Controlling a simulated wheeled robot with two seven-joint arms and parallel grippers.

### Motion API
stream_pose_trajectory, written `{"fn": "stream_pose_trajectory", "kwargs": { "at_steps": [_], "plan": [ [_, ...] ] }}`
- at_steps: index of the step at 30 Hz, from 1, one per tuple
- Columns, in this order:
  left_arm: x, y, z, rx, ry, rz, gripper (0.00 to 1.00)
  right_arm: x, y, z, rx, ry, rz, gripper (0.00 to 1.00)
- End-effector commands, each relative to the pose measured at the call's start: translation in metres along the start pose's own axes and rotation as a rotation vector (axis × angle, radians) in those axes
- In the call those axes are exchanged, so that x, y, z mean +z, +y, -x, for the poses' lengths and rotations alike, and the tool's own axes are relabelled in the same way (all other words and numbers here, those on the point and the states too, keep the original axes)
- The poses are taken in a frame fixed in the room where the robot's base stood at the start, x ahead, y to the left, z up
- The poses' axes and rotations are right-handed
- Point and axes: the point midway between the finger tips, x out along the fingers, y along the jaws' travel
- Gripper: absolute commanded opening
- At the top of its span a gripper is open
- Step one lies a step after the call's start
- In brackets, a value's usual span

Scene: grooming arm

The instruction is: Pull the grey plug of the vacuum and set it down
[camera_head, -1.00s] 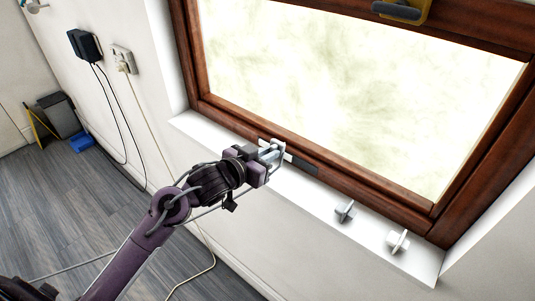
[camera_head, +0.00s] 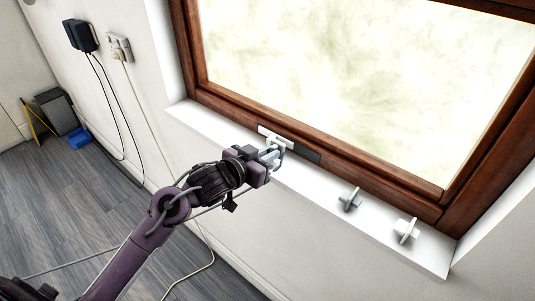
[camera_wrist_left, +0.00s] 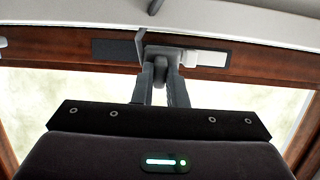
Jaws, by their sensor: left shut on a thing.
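My left gripper (camera_head: 268,158) is over the sill and shut on a small grey piece (camera_head: 275,152). In the left wrist view the fingers (camera_wrist_left: 161,85) close on this grey piece (camera_wrist_left: 165,51), which has a thin flat plate on one side. I cannot tell for sure whether it is the vacuum's plug. On the left wall, a black adapter (camera_head: 79,35) with dark cords and a cream plug (camera_head: 120,47) with a pale cord sit at wall sockets. The vacuum itself is not clearly seen. My right gripper is not in view.
A grey piece (camera_head: 349,199) and a white piece (camera_head: 406,230) stand on the white sill (camera_head: 325,200) to the right. The wooden window frame (camera_head: 385,190) borders the sill and carries a white and a dark strip. A bin and blue object (camera_head: 79,138) stand on the floor.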

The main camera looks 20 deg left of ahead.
Motion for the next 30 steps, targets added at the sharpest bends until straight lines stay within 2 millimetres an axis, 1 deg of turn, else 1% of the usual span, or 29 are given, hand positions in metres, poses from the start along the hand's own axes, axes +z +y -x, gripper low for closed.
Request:
{"fn": "stream_pose_trajectory", "kwargs": {
  "at_steps": [21,29,30],
  "plan": [
    [0.0079,0.0001,-0.0021,0.0,0.0,0.001,0.0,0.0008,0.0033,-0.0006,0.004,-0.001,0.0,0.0],
    [0.008,0.0001,-0.0021,0.0,0.0,0.0,0.0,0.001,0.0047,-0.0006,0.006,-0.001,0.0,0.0],
    [0.008,0.0001,-0.0021,0.0,0.0,0.0,0.15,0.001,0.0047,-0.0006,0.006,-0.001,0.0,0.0]
  ]
}}
